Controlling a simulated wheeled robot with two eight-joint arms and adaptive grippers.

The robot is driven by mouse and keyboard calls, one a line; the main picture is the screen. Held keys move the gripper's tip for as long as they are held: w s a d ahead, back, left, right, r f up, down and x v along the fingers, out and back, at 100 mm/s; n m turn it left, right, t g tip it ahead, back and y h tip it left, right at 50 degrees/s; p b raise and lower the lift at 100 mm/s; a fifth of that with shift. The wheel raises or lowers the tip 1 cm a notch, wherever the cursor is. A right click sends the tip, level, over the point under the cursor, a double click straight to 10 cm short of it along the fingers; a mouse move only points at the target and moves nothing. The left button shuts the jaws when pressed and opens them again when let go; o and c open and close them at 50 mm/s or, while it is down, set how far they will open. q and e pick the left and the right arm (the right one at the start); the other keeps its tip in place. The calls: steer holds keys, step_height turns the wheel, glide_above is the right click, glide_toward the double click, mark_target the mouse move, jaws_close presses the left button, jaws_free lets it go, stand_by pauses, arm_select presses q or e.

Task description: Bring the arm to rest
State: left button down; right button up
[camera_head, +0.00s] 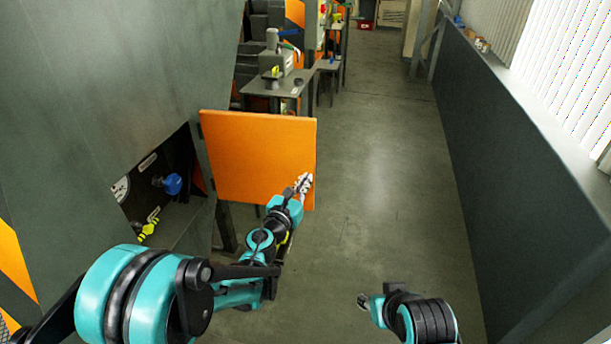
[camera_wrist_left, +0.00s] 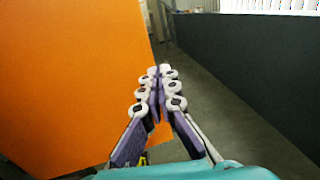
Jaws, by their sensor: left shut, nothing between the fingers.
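My left arm reaches forward, and its gripper (camera_head: 304,181) is in front of the lower right part of an orange door panel (camera_head: 255,150). The fingers are shut with nothing between them. The left wrist view shows the shut fingers (camera_wrist_left: 157,75) beside the right edge of the orange panel (camera_wrist_left: 70,70); I cannot tell whether they touch it. My right arm is folded low at the bottom right in the head view. Its gripper (camera_head: 364,301) shows only small at its end, and its jaw state is unclear.
The panel stands open from a large grey machine (camera_head: 110,70). Its opening holds a blue knob (camera_head: 173,184) and a yellow fitting (camera_head: 149,228). A table (camera_head: 285,85) stands beyond. A dark low wall (camera_head: 530,180) runs along the right. The floor (camera_head: 385,150) between is clear.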

arm_select(q)
steer(key=s+a+p, duration=0.1)
steer(key=s, duration=0.6)
steer(key=s+a+r+n+g+y, duration=0.1)
steer(key=s+a+r+n+y, duration=0.3)
steer(key=a+n, duration=0.75)
steer(key=s+a+n+y, duration=0.2)
steer(key=a+n+y, duration=0.6)
steer(key=n, duration=0.6)
steer(key=s+f+n+g+h, duration=0.1)
steer(key=s+f+n+g, duration=0.1)
steer(key=s+n, duration=0.3)
steer(key=s+f+n+g+h, duration=0.1)
steer(key=s+f+n+g, duration=0.2)
steer(key=s, duration=0.4)
steer(key=s+a+f+n+g+h, duration=0.1)
steer(key=s+f+n+g, duration=0.2)
steer(key=s+n, duration=0.4)
steer(key=shift+f+n+h, duration=0.4)
steer(key=shift+f+n, duration=0.1)
steer(key=shift+n, duration=0.05)
